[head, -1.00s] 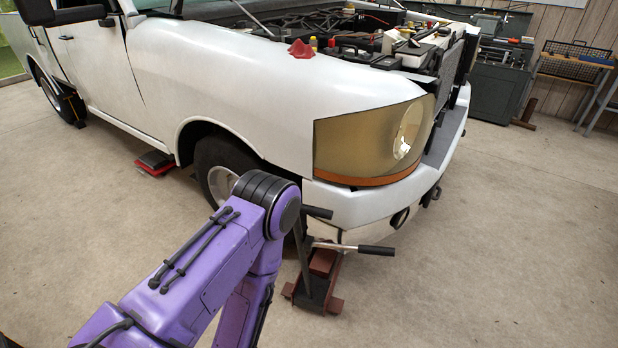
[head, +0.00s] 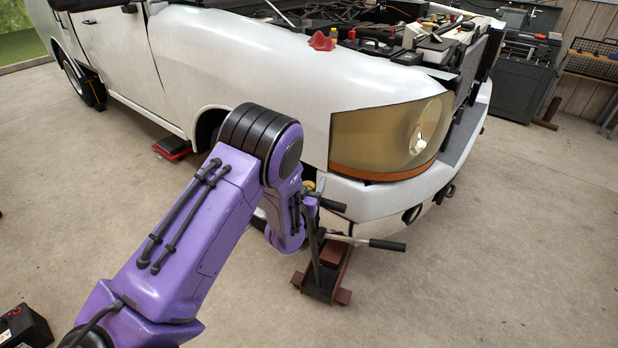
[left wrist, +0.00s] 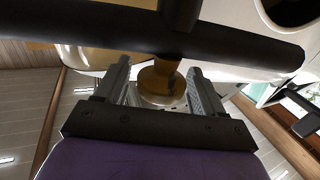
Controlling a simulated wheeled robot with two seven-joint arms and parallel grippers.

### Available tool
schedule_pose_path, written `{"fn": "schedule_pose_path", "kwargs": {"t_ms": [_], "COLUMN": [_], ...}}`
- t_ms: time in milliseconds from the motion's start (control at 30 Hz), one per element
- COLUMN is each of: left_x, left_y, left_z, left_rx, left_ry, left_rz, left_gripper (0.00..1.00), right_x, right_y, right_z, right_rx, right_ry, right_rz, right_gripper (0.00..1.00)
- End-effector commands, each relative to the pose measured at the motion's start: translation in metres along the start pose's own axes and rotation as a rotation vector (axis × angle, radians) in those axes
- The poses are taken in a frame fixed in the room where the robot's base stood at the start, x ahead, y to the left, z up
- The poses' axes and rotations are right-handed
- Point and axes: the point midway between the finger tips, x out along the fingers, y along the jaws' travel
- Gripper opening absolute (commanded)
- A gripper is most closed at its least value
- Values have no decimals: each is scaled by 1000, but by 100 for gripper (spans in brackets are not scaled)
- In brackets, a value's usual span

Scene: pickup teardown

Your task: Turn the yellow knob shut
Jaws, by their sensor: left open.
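In the left wrist view, the yellow-brown knob (left wrist: 160,82) is between the two fingers of my left gripper (left wrist: 158,72). The gripper is open, with a gap showing on each side of the knob. In the head view, a small yellow part (head: 309,186) shows beside my purple left wrist, by the top of the floor jack (head: 325,278). My arm hides most of that spot, and the left fingers are hard to make out there. My right gripper is in neither view.
The white truck (head: 240,70) stands behind the jack, its headlight (head: 390,138) just above. Jack handles with black grips (head: 387,245) stick out to the right. A battery (head: 22,328) lies at the lower left. The floor at right is clear.

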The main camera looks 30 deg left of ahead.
Motion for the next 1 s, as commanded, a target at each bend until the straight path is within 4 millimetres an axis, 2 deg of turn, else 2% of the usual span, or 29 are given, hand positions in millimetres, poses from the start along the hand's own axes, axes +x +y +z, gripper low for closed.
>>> {"fn": "schedule_pose_path", "kwargs": {"t_ms": [100, 333, 500, 833, 1000], "left_x": [7, 8, 8, 9, 9], "left_y": [0, 0, 0, 0, 0], "left_z": [0, 1, 0, -1, -1], "left_rx": [0, 0, -1, -1, 0], "left_ry": [0, -1, 0, 5, 8], "left_rz": [-1, -1, -1, 15, 78], "left_gripper": [69, 69, 16, 16, 16], "right_x": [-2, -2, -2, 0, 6], "right_y": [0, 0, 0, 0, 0], "right_z": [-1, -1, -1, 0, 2], "right_rx": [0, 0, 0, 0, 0], "right_ry": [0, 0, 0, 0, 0], "right_rz": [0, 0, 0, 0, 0], "right_gripper": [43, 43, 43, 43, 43]}}
